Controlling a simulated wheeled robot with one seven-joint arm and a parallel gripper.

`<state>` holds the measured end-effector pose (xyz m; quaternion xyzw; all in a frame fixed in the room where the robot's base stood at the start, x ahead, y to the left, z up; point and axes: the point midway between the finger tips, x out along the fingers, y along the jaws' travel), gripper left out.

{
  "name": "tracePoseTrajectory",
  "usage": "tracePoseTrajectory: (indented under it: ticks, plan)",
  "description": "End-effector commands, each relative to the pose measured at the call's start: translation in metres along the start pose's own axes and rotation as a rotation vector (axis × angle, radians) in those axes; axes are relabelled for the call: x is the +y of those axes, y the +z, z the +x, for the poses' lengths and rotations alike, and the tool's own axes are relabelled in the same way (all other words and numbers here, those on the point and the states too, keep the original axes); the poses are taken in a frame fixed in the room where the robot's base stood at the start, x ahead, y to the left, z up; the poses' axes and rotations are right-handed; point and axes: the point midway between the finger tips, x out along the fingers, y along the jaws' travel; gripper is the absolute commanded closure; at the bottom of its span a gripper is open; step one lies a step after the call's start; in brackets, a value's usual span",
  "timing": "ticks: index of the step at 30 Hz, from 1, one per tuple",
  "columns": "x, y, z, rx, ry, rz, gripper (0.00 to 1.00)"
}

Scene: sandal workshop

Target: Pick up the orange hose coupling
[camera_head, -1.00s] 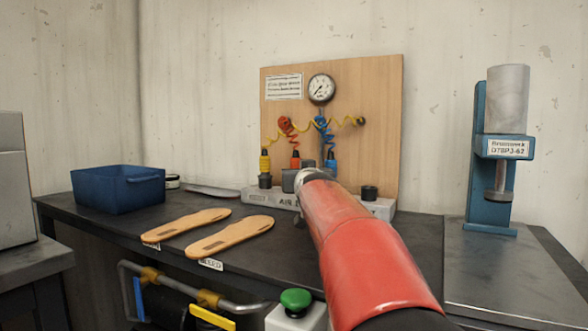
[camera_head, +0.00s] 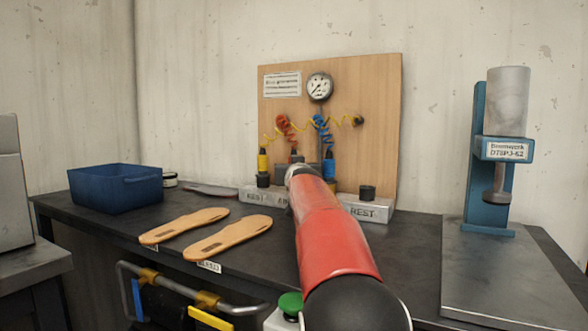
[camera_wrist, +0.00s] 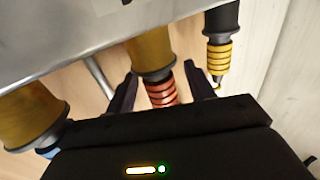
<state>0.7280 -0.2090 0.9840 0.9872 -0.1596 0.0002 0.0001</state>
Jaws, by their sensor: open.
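The orange hose coupling (camera_wrist: 162,93) is a ribbed orange piece in the wrist view, just below a brass-coloured socket. My gripper (camera_wrist: 161,82) is open, with one dark finger on each side of the coupling and visible gaps between. In the head view, my arm and wrist hide most of the orange coupling; its orange coiled hose (camera_head: 283,123) shows above, in front of the wooden board.
The yellow coupling (camera_wrist: 218,57) is close to the right finger; it also shows in the head view (camera_head: 263,160). The blue coupling (camera_head: 329,166) stands to the right. A grey REST block (camera_head: 366,211) is below. Two sandal soles (camera_head: 228,237) and a blue bin (camera_head: 112,192) lie left.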

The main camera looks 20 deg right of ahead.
Motion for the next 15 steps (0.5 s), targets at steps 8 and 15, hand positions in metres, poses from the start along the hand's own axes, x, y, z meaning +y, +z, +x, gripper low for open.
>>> tracePoseTrajectory:
  ticks: [8, 15]
  plan:
    - [0.0000, 0.0003, -0.0002, 0.000, 0.000, 0.000, 0.76]
    - [0.0001, -0.0003, -0.0005, 0.001, 0.000, 0.000, 0.96]
